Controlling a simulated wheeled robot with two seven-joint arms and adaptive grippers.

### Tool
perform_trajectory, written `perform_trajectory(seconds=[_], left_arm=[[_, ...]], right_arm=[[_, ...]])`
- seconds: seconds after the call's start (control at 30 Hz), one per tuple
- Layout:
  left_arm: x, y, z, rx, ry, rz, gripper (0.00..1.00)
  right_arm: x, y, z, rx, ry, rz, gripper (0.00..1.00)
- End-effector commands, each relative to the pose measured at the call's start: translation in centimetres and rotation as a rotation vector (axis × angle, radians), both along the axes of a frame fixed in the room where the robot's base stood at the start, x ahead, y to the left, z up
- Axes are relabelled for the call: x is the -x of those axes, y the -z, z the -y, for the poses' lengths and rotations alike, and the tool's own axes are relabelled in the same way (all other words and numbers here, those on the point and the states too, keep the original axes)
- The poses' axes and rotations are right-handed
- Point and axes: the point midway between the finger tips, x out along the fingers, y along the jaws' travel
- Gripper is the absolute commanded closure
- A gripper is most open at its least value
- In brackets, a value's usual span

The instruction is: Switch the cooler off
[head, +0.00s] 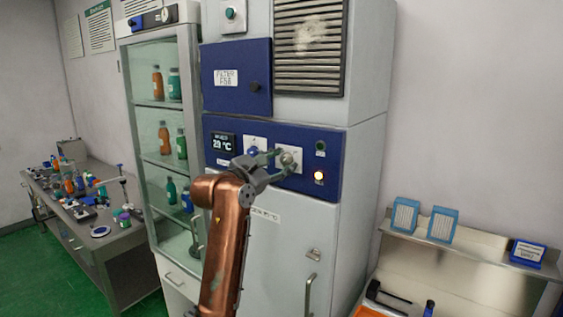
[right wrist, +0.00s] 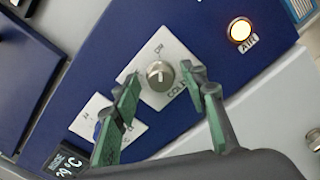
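The cooler's control panel (head: 330,150) is a dark blue strip on the tall grey machine. Its silver knob (right wrist: 160,75) sits on a white plate (right wrist: 150,98) marked "COLD" at one side; the other marking is too small to read surely. The knob also shows in the head view (head: 287,158), partly behind the gripper. My right gripper (right wrist: 162,76) is open, with one green-padded finger on each side of the knob; I cannot tell whether they touch it. In the head view my right gripper (head: 277,155) is at the panel. My left gripper is not in view.
A display (head: 223,142) reads 29 °C. A blue knob (head: 253,152) is close left of the gripper. A glass cabinet (head: 163,160) with bottles stands left.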

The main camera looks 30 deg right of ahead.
Motion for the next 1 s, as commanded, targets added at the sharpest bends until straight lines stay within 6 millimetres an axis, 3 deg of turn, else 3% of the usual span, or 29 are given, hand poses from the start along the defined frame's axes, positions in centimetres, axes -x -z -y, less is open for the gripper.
perform_trajectory(seconds=[0.2, 0.77, 1.0], left_arm=[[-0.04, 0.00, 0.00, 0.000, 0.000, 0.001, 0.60], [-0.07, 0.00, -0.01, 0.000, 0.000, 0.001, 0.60], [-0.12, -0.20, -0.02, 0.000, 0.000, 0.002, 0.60]], right_arm=[[0.00, 0.01, 0.00, 0.000, 0.000, -0.001, 0.61], [0.01, -0.01, -0.04, 0.001, 0.001, -0.001, 1.00], [0.02, -0.08, -0.04, 0.007, 0.001, -0.014, 1.00]])
